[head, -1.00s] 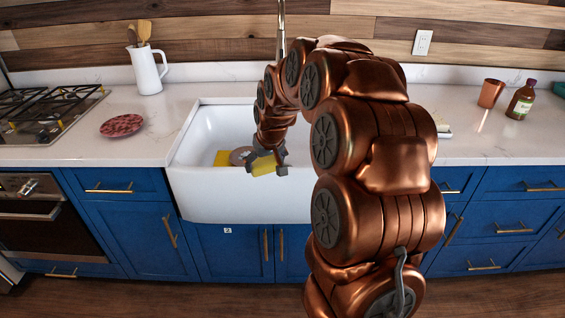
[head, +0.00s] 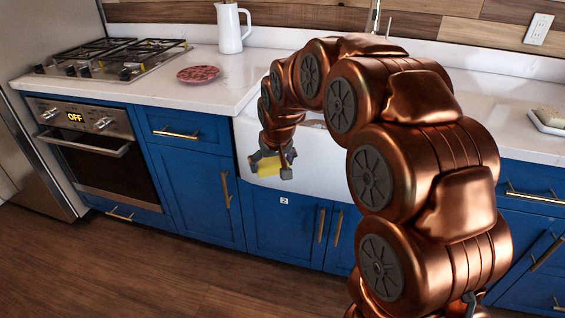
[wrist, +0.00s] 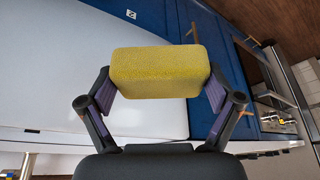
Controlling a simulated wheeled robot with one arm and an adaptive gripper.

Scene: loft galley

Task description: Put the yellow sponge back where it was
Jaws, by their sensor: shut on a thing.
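The yellow sponge (head: 268,166) is held by my gripper (head: 272,168) in front of the white sink's front face (head: 310,165) in the head view. In the wrist view the yellow sponge (wrist: 160,72) sits squarely between the two fingers of my gripper (wrist: 160,90), which are shut on it. The sink also shows in the wrist view (wrist: 60,80), at the left beyond the sponge. My arm hides much of the sink in the head view.
A red speckled plate (head: 198,74) lies on the counter left of the sink, with a white jug (head: 230,28) behind it. A gas hob (head: 110,58) is further left, above the oven (head: 95,145). A soap dish (head: 547,122) stands right. Floor at left is clear.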

